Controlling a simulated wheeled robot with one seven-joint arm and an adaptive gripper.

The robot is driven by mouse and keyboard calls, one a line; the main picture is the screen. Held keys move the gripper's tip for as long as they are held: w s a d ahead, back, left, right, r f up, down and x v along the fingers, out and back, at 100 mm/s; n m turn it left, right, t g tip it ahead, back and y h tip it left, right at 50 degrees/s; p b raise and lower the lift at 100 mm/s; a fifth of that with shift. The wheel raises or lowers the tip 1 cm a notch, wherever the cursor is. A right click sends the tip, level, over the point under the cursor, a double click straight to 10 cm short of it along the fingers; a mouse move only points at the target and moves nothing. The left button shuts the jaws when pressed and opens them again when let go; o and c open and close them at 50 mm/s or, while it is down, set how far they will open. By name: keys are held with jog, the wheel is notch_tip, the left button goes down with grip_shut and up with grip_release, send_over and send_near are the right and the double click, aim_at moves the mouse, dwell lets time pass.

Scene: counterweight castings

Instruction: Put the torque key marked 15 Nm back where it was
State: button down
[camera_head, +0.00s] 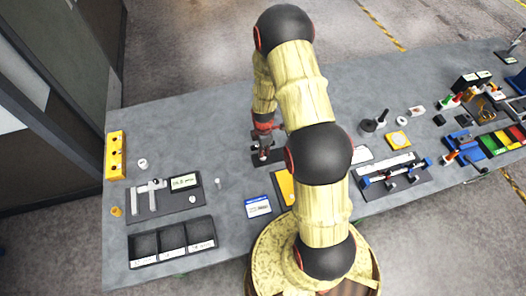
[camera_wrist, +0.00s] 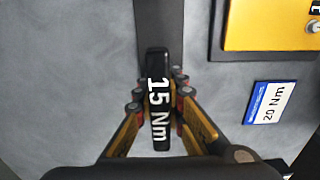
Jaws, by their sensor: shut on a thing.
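The torque key is black with a white "15 Nm" on its handle (camera_wrist: 158,85), upright in the middle of the wrist view. My gripper (camera_wrist: 158,102) is shut on this handle, with one finger on each side. In the head view my gripper (camera_head: 264,150) is low over the grey bench, at a small dark mat or board (camera_head: 268,160). My arm hides part of this spot. A dark strip (camera_wrist: 155,22) runs beyond the handle in the wrist view; I cannot tell what the key's far end touches.
A label reading "20 Nm" (camera_wrist: 268,103) and a yellow panel in a dark frame (camera_wrist: 270,25) lie to the right in the wrist view. In the head view a black three-part tray (camera_head: 128,250) and a dark mat with measuring tools (camera_head: 165,207) lie left. Bare bench (camera_head: 205,135) is between.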

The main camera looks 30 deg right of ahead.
jog(key=c, duration=2.3)
grip_release()
jog(key=shift+f, duration=0.2)
jog(key=shift+c, duration=0.2)
jog(key=o, duration=0.4)
jog(key=shift+c, duration=0.2)
jog(key=shift+o, duration=0.5)
jog(key=shift+r, duration=0.2)
